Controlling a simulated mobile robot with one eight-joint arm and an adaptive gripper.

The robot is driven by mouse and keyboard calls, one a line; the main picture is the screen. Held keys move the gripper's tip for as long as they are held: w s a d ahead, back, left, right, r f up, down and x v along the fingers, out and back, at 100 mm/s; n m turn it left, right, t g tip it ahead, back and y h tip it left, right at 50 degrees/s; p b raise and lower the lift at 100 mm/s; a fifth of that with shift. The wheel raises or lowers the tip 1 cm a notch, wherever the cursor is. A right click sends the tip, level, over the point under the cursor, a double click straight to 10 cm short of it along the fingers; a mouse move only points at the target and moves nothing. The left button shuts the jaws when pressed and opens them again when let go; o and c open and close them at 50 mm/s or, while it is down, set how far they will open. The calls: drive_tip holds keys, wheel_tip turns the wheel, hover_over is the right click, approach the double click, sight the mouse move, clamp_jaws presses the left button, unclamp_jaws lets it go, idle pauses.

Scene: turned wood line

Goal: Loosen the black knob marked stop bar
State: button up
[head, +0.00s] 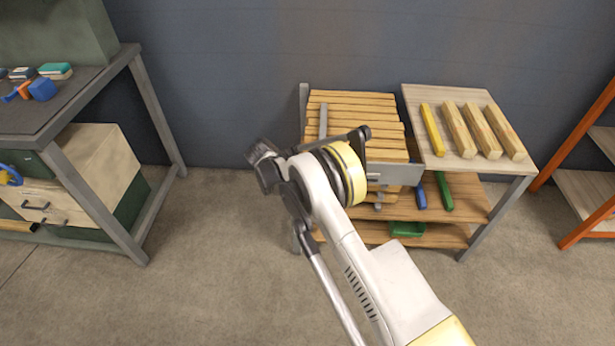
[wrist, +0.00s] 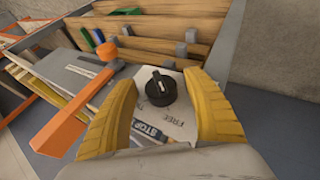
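The black knob (wrist: 160,87) shows in the wrist view, round with a white pointer mark. It sits on a pale plate (wrist: 178,122) lettered "STOP BAR" and "FREE". My gripper (wrist: 160,77) is open, one yellow finger on each side of the knob. A gap shows between the knob and each finger; how deep the fingers reach around it I cannot tell. In the head view my arm hides the knob and the fingers.
In the wrist view an orange-ended bar (wrist: 78,108) lies left of the fingers. In the head view a slatted wooden bench (head: 352,110) stands behind my arm, beside a table (head: 440,95) with several wood blanks.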

drive_tip(key=shift+a+r, duration=0.1)
drive_tip(key=v, duration=1.2)
